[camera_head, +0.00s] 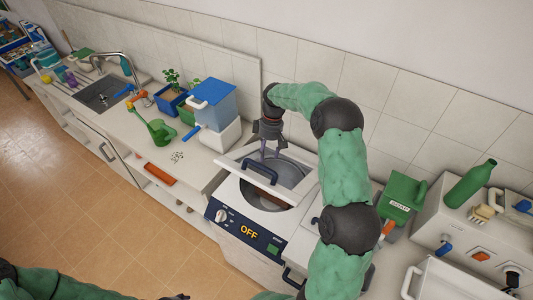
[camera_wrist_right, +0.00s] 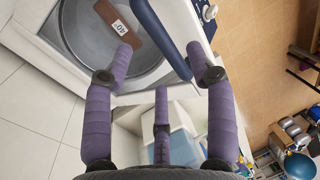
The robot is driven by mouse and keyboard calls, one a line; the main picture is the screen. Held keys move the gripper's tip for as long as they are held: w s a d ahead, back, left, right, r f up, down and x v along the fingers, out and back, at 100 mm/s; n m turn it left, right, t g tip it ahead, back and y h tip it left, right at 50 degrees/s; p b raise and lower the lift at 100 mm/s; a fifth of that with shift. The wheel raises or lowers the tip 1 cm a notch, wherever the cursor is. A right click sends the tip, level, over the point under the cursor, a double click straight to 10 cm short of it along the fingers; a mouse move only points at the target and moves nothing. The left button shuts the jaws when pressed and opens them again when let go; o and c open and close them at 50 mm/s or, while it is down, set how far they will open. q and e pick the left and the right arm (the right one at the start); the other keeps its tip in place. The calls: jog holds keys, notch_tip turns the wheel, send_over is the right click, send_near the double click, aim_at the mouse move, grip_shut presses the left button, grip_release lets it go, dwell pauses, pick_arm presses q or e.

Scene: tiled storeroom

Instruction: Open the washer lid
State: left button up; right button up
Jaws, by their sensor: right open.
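The washer (camera_head: 232,232) has a dark front panel with a knob and a lit "OFF". My right gripper (camera_head: 268,150) is open above the lid's back side, fingers pointing down. In the right wrist view, its spread purple fingers (camera_wrist_right: 163,68) lie around the blue handle (camera_wrist_right: 160,38), apparently without gripping it; contact is unclear. The drum (camera_wrist_right: 85,45) is at upper left. My left arm shows at the bottom left; its gripper's state is unclear.
A blue-topped dispenser (camera_head: 212,105) stands left of the washer, with a green watering can (camera_head: 157,130) farther left. A green box (camera_head: 402,197) and green bottle (camera_head: 470,184) are on the right. The tiled wall is close behind; the floor at left is clear.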

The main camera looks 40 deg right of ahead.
aim_at(261, 180)
jog(key=p+v, duration=0.1)
jog(key=v, duration=0.1)
jog(key=shift+d+r, duration=0.15)
jog(key=shift+r, duration=0.15)
dwell(0.3)
